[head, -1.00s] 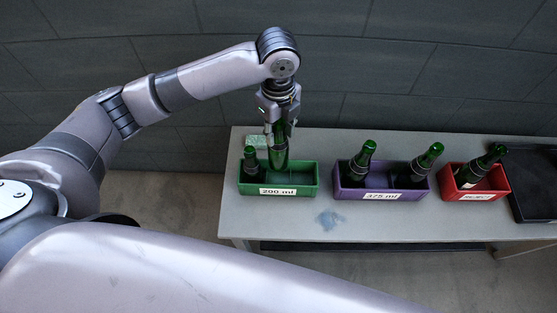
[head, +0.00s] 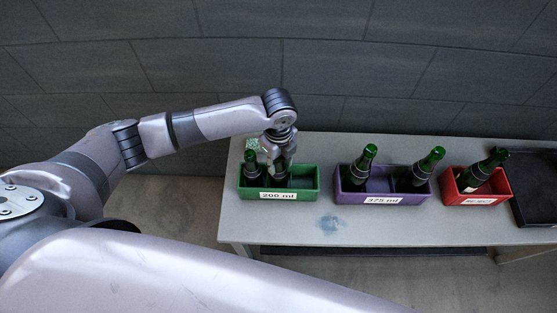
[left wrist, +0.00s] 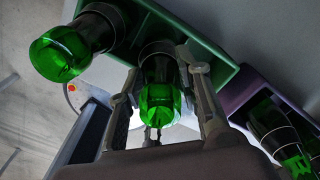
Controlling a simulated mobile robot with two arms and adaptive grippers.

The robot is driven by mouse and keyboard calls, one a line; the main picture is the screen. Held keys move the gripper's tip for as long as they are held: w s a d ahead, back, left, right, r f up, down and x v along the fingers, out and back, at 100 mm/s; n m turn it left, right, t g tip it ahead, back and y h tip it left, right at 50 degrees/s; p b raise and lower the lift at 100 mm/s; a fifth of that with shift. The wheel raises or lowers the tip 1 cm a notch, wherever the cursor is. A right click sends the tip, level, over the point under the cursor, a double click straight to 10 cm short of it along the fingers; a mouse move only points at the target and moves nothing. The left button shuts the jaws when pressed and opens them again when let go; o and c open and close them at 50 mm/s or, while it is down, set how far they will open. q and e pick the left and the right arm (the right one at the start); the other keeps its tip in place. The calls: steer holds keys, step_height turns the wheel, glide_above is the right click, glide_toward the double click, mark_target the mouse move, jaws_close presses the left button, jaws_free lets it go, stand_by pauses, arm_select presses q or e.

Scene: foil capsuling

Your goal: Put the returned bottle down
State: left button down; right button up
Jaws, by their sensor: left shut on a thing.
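My left gripper (head: 278,152) points down over the green crate (head: 309,194) labelled 200 ml. It is shut on a green bottle (left wrist: 158,88), one finger on each side in the left wrist view. The held bottle is upright and its lower part is inside the crate; whether its base touches the floor is hidden. Another green bottle (head: 251,165) stands in the left part of the same crate, beside the held one. It also shows at the upper left of the left wrist view (left wrist: 72,48). My right gripper is not in view.
Right of the green crate stand a purple crate (head: 347,197) labelled 375 ml with two bottles and a red crate (head: 505,193) with one tilted bottle. A black tray (head: 537,210) lies at the far right. A bluish smear (head: 331,223) marks the table front.

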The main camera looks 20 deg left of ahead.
arm_select(q)
steer(key=c, duration=1.2)
jaws_free()
steer(key=shift+f, duration=0.1)
steer(key=shift+o, duration=0.2)
steer(key=shift+r, duration=0.5)
step_height(320, 180, up, 11)
steer(key=shift+r, duration=0.2)
steer(key=shift+f, duration=0.1)
